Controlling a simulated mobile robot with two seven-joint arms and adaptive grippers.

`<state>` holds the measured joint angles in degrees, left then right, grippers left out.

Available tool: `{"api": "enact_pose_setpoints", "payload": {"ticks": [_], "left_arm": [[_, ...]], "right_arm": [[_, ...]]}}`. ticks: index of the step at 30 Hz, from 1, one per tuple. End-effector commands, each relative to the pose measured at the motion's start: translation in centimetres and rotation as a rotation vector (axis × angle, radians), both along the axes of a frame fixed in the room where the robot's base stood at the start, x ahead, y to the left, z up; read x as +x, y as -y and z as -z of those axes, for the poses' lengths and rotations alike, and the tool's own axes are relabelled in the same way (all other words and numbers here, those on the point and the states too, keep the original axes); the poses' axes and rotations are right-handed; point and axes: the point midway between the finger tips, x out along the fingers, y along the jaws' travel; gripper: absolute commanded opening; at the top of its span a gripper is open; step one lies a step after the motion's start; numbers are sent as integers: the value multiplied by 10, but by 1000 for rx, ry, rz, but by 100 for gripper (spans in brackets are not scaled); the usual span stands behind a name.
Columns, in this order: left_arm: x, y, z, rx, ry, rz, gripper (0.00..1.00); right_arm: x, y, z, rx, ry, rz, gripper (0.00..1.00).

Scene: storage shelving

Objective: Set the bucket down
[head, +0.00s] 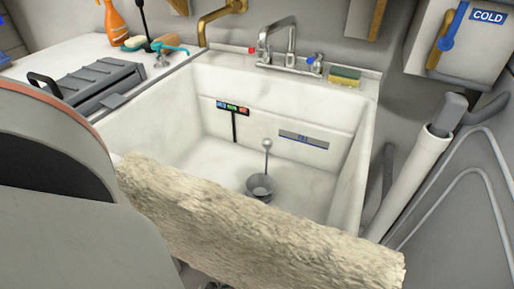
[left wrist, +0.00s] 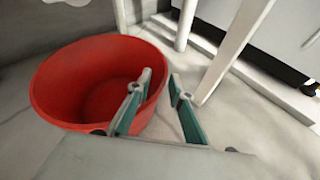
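The red bucket (left wrist: 55,95) shows in the left wrist view, open side up, apparently on the pale floor. My left gripper (left wrist: 160,82) is open at the bucket's right side. Its left finger overlaps the bucket's opening and its right finger is outside the wall, so the rim lies between them with a gap on the right. I cannot tell whether the left finger touches the rim. The bucket's underside is hidden. Neither the bucket nor either gripper can be made out in the head view.
White legs (left wrist: 236,50) stand right of the bucket. In the head view, a white sink (head: 205,85) holds a small grey drain piece (head: 261,187). A fluffy pale roller (head: 250,230) crosses the foreground. A grey toolbox (head: 95,83) sits on the left counter; a white pipe (head: 412,180) is at right.

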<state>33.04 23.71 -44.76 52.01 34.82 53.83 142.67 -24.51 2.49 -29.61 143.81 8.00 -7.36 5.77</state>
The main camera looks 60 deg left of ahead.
Motion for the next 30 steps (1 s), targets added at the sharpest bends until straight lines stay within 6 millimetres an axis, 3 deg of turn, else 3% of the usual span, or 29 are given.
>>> {"api": "enact_pose_setpoints", "payload": {"ticks": [6,12,30], "left_arm": [[-38,-7,-20,0,4,1,21],[-60,-11,-27,0,2,1,21],[-67,-12,-28,0,1,0,21]], "right_arm": [[2,10,-1,-112,31,-53,40],[2,15,2,-159,36,-71,40],[1,16,2,-167,37,-73,40]]}}
